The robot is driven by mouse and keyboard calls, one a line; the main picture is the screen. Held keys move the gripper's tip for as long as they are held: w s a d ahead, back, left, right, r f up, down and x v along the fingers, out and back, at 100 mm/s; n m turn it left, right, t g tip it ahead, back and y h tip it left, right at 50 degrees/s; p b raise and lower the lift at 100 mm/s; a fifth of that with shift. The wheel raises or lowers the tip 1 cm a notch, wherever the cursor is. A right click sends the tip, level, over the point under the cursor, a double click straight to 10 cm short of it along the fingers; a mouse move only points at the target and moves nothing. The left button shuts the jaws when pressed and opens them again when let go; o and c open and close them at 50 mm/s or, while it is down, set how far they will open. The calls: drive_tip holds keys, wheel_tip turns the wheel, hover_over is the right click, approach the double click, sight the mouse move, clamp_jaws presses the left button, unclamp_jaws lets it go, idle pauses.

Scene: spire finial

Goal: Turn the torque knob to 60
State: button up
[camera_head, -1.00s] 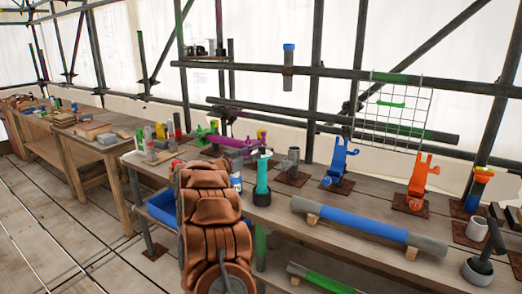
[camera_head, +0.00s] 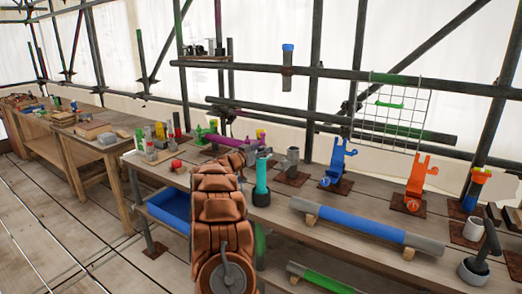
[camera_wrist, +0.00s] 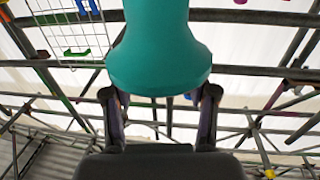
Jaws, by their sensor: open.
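I cannot tell for certain which part is the torque knob, and no scale or number can be read. In the wrist view a large teal flared end (camera_wrist: 160,60) fills the top middle. My gripper (camera_wrist: 160,97) is open, with one finger on each side below that flared end; contact cannot be told. In the head view my arm covers the bench just left of the teal tool and mostly hides the gripper.
Right of the teal tool stand a grey pipe fitting (camera_head: 292,163), a blue bracket (camera_head: 338,165) and an orange bracket (camera_head: 416,180). A blue-and-grey tube (camera_head: 362,226) lies along the front edge. A blue bin (camera_head: 170,209) sits below the bench.

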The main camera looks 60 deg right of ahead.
drive_tip(key=shift+c, duration=0.4)
clamp_jaws()
drive_tip(key=shift+t+b, duration=0.3)
drive_tip(key=shift+b, duration=0.15)
drive_tip(key=n+t+b, duration=0.1)
drive_tip(key=t+b, duration=0.1)
drive_tip(key=n+t+b, duration=0.1)
drive_tip(key=b, duration=0.1)
drive_tip(key=shift+s+f+n+t, duration=0.1)
drive_tip(key=shift+f+n+t, duration=0.15)
drive_tip(key=shift+n+t, duration=0.05)
drive_tip(key=n+t+y+b, duration=0.1)
drive_tip(key=n+t+b, duration=0.1)
drive_tip(key=b, duration=0.4)
drive_tip(key=shift+n+t, duration=0.3)
drive_tip(key=shift+t, duration=0.6)
drive_tip(key=shift+n+t+y+b, duration=0.35)
drive_tip(key=shift+t+b, duration=0.25)
drive_tip(key=shift+b, duration=0.35)
drive_tip(key=n+t+y+b, duration=0.1)
drive_tip(key=b, duration=0.3)
drive_tip(key=n+t+b, duration=0.1)
drive_tip(key=t+b, duration=0.1)
drive_tip(key=b, duration=0.2)
drive_tip(key=shift+r+y+b, duration=0.2)
drive_tip(key=shift+y+b, duration=0.15)
drive_tip(key=shift+f+n+t+y+b, duration=0.1)
drive_tip(key=shift+n+t+y+b, duration=0.6)
drive_tip(key=shift+b, duration=2.55)
